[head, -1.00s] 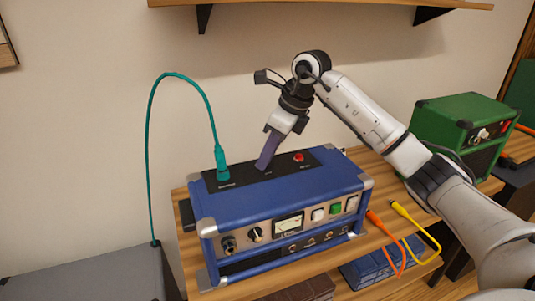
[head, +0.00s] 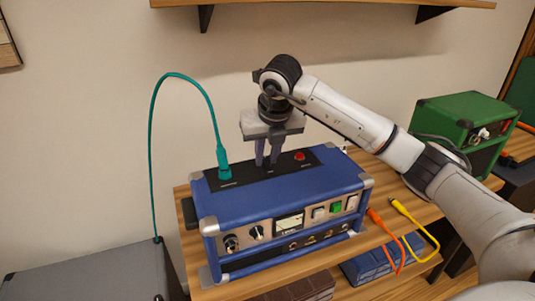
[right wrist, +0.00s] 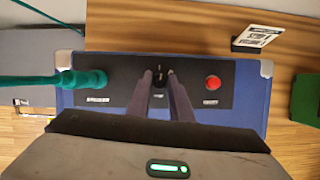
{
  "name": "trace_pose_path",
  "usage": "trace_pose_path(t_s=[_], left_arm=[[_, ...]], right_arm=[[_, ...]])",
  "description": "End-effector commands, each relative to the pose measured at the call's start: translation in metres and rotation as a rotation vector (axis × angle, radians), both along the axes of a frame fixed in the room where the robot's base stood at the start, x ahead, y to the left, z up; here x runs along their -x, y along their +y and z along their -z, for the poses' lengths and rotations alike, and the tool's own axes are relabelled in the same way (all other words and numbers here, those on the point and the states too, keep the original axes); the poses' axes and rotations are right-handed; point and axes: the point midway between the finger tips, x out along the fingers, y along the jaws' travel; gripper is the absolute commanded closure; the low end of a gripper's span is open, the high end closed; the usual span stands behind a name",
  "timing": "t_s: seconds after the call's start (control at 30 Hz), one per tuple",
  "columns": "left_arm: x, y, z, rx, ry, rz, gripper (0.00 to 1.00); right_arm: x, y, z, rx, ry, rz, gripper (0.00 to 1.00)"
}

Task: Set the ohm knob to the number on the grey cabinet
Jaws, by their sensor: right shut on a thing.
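The blue amp (head: 285,205) stands on the wooden bench. Its black top panel (right wrist: 120,88) carries a teal plug, a small dark knob (right wrist: 160,78) in the middle and a red button. My right gripper (head: 267,165) points down at the panel, its two purple fingers closed around the knob, as the right wrist view also shows (right wrist: 160,73). The fingers partly hide the knob, and its setting and the small print are unreadable. A grey cabinet (head: 85,276) stands at the lower left; I can read no number on it. My left gripper is out of view.
The teal cable (head: 152,140) arches from its plug (head: 223,165) to the grey cabinet, left of my gripper. The red button (head: 299,156) is close on the right. A green amp (head: 455,120) stands further right. A small printed card (right wrist: 257,37) stands on the bench.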

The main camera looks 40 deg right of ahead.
Motion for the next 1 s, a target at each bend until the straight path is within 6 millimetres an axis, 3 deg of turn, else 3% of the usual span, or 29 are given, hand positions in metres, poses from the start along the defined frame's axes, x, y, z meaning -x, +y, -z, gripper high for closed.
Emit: trace_pose_path(t_s=[0.6,1.0], left_arm=[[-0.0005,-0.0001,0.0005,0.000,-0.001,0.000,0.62],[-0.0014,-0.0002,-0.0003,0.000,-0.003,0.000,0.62]], right_arm=[[-0.0037,0.0039,-0.0017,-0.002,-0.004,0.556,1.00],[-0.0045,0.0039,-0.0014,-0.002,-0.004,0.752,1.00]])
